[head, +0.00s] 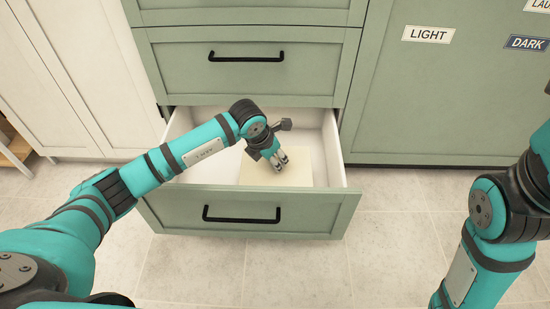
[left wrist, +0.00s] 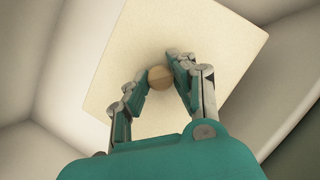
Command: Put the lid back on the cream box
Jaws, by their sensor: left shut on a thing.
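A square cream lid (head: 299,175) lies flat inside the open bottom drawer (head: 335,165). In the left wrist view the cream lid (left wrist: 118,70) fills the middle, with a round wooden knob (left wrist: 160,78) at its centre. My left gripper (head: 281,163) reaches down into the drawer. Its fingers (left wrist: 160,76) are shut on the knob from both sides. Anything under the lid, including the cream box, is hidden, so I cannot tell whether the lid rests on it. My right gripper is out of view.
The drawer's green front (head: 170,216) with a black handle (head: 242,214) stands pulled out over the tiled floor. A closed drawer (head: 300,75) is above it. A green cabinet (head: 395,110) with a LIGHT label (head: 428,34) is to the right. The floor in front is clear.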

